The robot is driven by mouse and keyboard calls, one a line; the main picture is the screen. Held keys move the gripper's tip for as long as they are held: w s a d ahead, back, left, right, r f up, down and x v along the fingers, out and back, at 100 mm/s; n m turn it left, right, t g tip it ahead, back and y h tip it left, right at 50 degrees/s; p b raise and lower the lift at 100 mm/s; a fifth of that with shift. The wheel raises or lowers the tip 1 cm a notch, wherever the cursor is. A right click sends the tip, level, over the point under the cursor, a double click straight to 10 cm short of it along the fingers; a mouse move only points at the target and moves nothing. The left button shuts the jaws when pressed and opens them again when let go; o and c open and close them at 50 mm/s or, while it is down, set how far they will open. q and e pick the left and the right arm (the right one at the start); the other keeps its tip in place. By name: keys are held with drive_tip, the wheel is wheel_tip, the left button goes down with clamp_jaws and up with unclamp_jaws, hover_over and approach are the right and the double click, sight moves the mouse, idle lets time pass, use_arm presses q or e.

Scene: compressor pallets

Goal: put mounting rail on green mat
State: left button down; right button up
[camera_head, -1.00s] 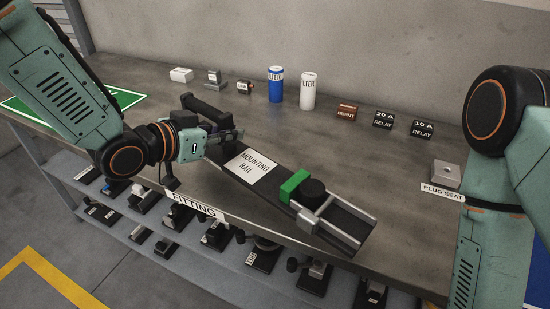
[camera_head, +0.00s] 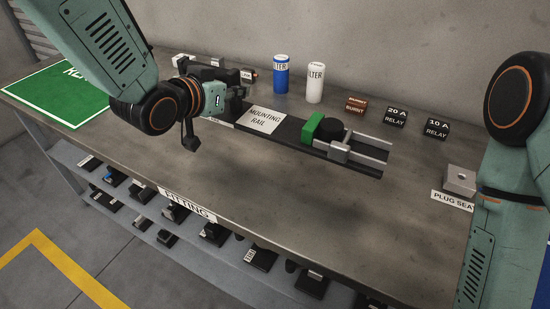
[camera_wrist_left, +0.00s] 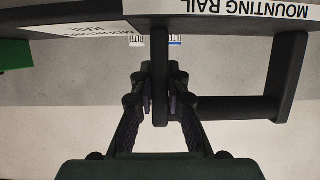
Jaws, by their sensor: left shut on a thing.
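The mounting rail (camera_head: 288,131) is a long dark plate with a white label, a green block, a black knob and two pale rails at its right end. My left gripper (camera_head: 236,96) is shut on its dark handle at the left end; in the left wrist view the fingers (camera_wrist_left: 161,100) close around a handle bar (camera_wrist_left: 160,75). The rail looks held above the table, roughly level; its exact height is unclear. The green mat (camera_head: 58,98) lies flat at the table's left end, partly hidden by my left arm. My right gripper is out of view.
A blue filter (camera_head: 281,74), a white filter (camera_head: 314,83), a burnt relay (camera_head: 356,105) and two other relays (camera_head: 396,117) (camera_head: 437,129) stand along the back. A plug seat (camera_head: 461,180) is at right. The table front is clear. A lower shelf (camera_head: 130,215) holds several fittings.

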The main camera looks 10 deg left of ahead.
sight(230, 115)
use_arm(q)
drive_tip(key=shift+s+a+r, duration=0.2)
drive_tip(key=shift+a, duration=0.05)
wheel_tip(230, 115, down, 4)
drive_tip(key=shift+w+d+f+b, duration=0.1)
drive_tip(key=shift+d+b, duration=0.05)
drive_tip(key=shift+b, duration=0.6)
drive_tip(key=shift+f+b, duration=0.3)
drive_tip(key=shift+f, duration=0.65)
wheel_tip(230, 115, down, 3)
drive_tip(key=shift+f+b, duration=0.1)
drive_tip(key=shift+b, duration=0.2)
drive_tip(key=shift+f, duration=0.25)
drive_tip(key=c, duration=1.7)
unclamp_jaws()
drive_tip(key=shift+f, duration=0.15)
drive_tip(key=shift+c, duration=0.2)
drive_tip(key=o, duration=0.4)
